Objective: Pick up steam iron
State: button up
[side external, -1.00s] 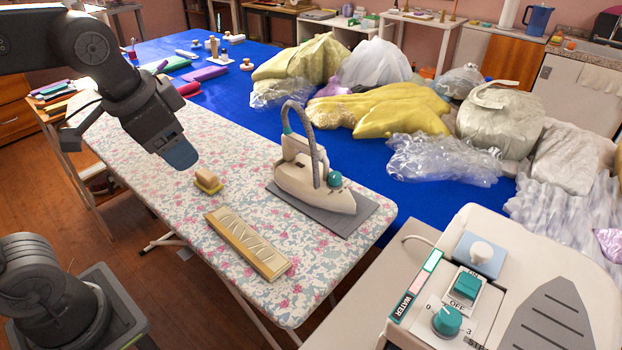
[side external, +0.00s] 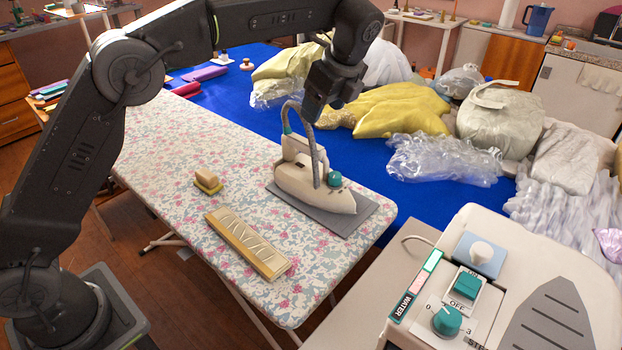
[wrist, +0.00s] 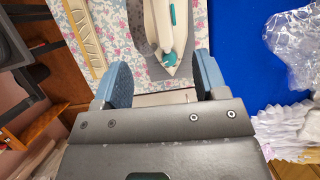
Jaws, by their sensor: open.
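The steam iron (side external: 312,188) is cream with a teal knob and a grey hose rising from it. It rests on a grey pad (side external: 352,213) on the floral ironing board (side external: 150,150). My gripper (side external: 312,112) is above the iron, near the top of the hose, in the side view. In the wrist view my gripper (wrist: 160,85) has its two blue fingers spread with nothing between them. The iron (wrist: 163,35) shows ahead of the fingers, with its knob end nearest. Part of the iron is cut off by the top edge there.
A wooden block (side external: 207,181) and a long tan ruler-like piece (side external: 247,243) lie on the board left of the iron. Yellow garments (side external: 400,110) and clear plastic bags (side external: 440,160) lie on the blue table behind. A steam station (side external: 490,290) stands at front right.

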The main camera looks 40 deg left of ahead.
aim_at(312, 144)
jog(key=x, duration=0.8)
jog(key=shift+w+d+x, duration=0.15)
jog(key=shift+x, duration=1.25)
jog(key=shift+w+d+x, duration=0.15)
jog(key=shift+x, duration=1.3)
jog(key=shift+f, duration=0.1)
jog(key=shift+c, duration=0.4)
